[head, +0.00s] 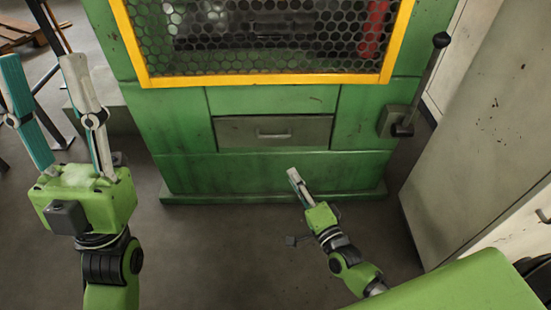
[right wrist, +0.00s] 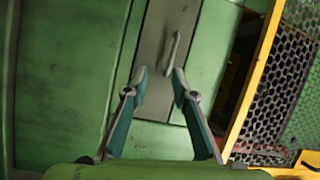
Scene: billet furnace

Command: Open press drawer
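The press drawer (head: 235,135) is a grey panel with a bar handle (head: 273,135), set flush in the front of the green press (head: 180,130). The drawer appears closed. My right gripper (head: 293,173) is in front of and below the drawer in the head view. In the right wrist view, the drawer (right wrist: 155,100) and its handle (right wrist: 171,54) lie ahead of my right gripper (right wrist: 161,71). Its fingers are apart with nothing between them, and the handle is just beyond the tips. My left gripper (head: 43,57) is open and empty, left of the press.
A yellow-framed mesh guard (head: 265,78) is above the drawer, with a black-knobbed lever (head: 425,80) at the right. A grey cabinet (head: 480,150) stands close on the right. The floor (head: 230,240) before the press is clear.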

